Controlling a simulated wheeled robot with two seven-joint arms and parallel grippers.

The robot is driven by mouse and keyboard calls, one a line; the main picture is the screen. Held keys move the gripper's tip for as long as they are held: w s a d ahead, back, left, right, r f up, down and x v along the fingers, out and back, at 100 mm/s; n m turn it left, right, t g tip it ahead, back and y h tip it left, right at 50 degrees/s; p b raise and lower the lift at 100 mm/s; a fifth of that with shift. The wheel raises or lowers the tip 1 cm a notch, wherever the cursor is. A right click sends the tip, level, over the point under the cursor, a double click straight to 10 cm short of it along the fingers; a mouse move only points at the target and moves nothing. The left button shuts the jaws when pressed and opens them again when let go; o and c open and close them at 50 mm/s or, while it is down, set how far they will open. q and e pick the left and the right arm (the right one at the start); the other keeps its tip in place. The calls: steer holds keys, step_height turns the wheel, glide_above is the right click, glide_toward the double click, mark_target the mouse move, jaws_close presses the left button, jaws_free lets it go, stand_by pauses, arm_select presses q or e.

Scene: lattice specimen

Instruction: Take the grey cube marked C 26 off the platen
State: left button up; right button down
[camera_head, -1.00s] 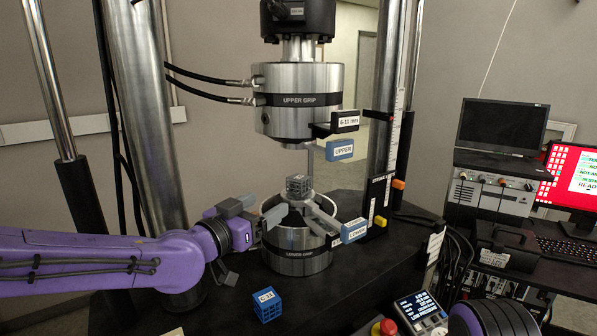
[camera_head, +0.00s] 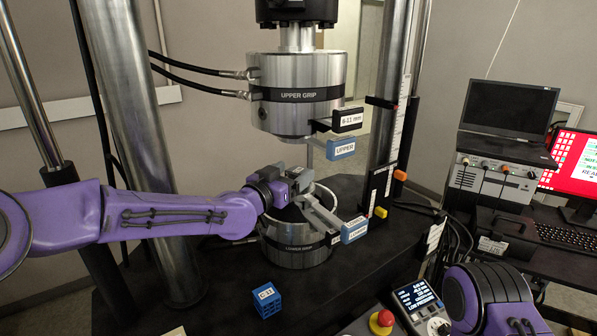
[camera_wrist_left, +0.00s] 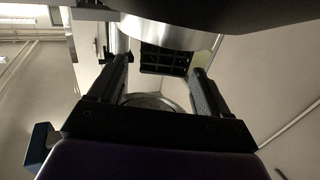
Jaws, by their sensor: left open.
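The dark grey lattice cube (camera_wrist_left: 165,60) shows in the left wrist view between and ahead of the two fingertips of my left gripper (camera_wrist_left: 160,82); its mark does not show there. In the head view my left gripper (camera_head: 297,186) is at the lower grip (camera_head: 297,247), where the cube and the platen are mostly hidden by it. The gripper is open, with a finger on either side of the cube. I cannot tell whether either finger touches it. My right gripper is not in view.
The upper grip (camera_head: 295,95) hangs above the gripper. Bars with blue tags (camera_head: 354,230) jut out right of the lower grip. A blue lattice cube (camera_head: 267,301) stands on the black table in front. A control box (camera_head: 420,304) and red button (camera_head: 381,321) are at the front right.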

arm_select(q)
steer(key=shift+s, duration=0.15)
steer(key=c, duration=0.3)
steer(key=shift+a, duration=0.1)
steer(key=c, duration=0.9)
steer(key=shift+r, duration=0.1)
steer(key=shift+r+b, duration=0.3)
steer(key=shift+s+a+r+b, duration=0.2)
steer(key=shift+r+b, duration=0.2)
steer(key=shift+r, duration=0.2)
steer(key=shift+s+a+r+b, duration=0.1)
steer(key=shift+s+r+b, duration=0.05)
steer(key=shift+r+b, duration=0.35)
steer(key=shift+r+b+v, duration=0.2)
steer(key=shift+b+v, duration=0.85)
steer(key=shift+v, duration=7.45)
